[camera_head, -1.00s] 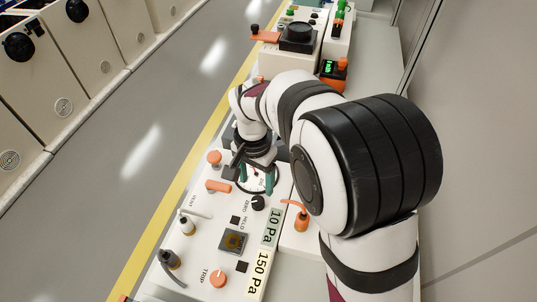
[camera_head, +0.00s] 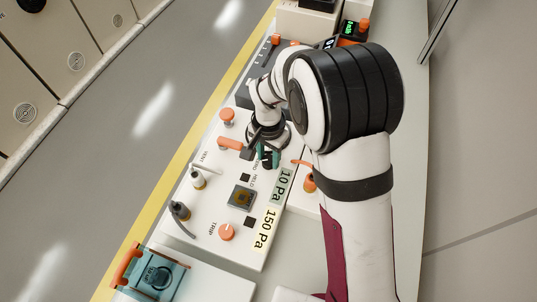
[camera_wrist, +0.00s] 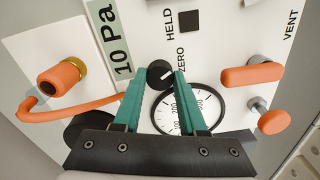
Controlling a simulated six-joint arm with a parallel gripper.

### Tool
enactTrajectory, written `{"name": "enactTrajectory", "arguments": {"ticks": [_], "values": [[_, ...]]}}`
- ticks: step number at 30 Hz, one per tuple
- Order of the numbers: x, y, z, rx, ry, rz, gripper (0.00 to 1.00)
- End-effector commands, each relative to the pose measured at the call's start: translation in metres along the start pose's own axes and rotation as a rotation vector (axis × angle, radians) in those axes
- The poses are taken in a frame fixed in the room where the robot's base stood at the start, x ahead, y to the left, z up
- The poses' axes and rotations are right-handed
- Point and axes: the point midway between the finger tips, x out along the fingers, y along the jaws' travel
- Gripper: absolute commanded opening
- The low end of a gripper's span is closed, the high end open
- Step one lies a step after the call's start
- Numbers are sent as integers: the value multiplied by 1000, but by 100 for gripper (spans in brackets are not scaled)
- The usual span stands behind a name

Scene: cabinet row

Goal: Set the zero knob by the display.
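The zero knob (camera_wrist: 160,73) is small, round and black with a light pointer line, beside the word ZERO in the wrist view. My gripper (camera_wrist: 160,76) has its two teal fingers on either side of the knob, with the tips apart. I cannot tell whether they touch it. A round white gauge (camera_wrist: 186,112) with a needle lies just below the knob, partly behind the fingers. In the head view my gripper (camera_head: 268,157) is low over the panel and largely hides the knob and gauge. A square display (camera_head: 241,196) with an amber-brown face sits nearer on the same panel.
An orange lever (camera_wrist: 62,98) stands to the left of the knob in the wrist view, and an orange handle (camera_wrist: 251,75) to the right. A black HELD square (camera_wrist: 191,21) is above. The trip knob (camera_head: 227,232) and a teal box (camera_head: 152,276) are nearer in the head view.

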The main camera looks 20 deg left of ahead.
Motion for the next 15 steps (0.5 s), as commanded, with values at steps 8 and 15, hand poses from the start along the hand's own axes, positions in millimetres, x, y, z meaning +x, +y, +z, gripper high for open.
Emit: {"name": "enactTrajectory", "arguments": {"ticks": [8,15], "values": [[0,0,0,-1,0,0,0],[0,0,0,-57,0,0,0]]}}
